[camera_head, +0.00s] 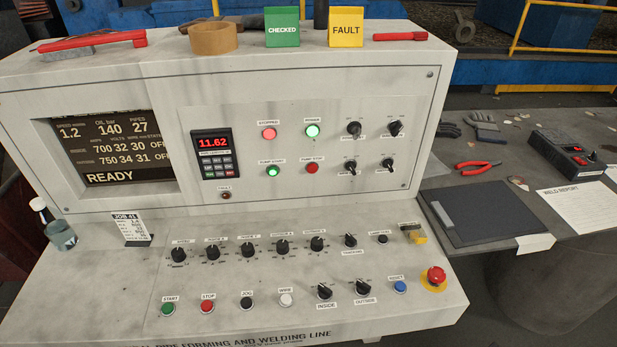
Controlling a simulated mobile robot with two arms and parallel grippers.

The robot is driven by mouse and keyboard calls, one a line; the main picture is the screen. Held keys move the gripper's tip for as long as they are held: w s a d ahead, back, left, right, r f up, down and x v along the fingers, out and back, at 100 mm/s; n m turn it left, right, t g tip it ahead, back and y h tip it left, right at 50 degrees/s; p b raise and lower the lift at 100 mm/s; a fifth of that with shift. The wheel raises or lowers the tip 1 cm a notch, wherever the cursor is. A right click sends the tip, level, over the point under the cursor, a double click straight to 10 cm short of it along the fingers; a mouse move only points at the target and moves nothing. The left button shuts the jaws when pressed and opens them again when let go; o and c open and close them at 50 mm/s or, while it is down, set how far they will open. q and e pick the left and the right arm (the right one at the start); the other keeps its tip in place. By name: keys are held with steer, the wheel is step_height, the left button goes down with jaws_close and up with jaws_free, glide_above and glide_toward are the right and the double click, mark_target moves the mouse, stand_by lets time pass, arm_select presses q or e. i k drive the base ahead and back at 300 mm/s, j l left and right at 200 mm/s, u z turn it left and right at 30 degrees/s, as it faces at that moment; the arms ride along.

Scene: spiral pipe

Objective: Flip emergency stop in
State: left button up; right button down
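The emergency stop is a red mushroom button (436,275) on a yellow round base. It sits at the right end of the sloped lower panel of the grey control console (90,290). From this view I cannot tell whether it is pressed in or popped out. Neither of my grippers shows in the head view. Nothing covers the button.
A blue reset button (400,287) and a small yellow part (418,237) lie close to the stop. Knobs and push buttons fill the panel. A bottle (58,230) stands at left. A dark side table (560,215) holds a clipboard (485,213) and red pliers (478,166).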

mark_target(437, 273)
steer(key=z, duration=1.05)
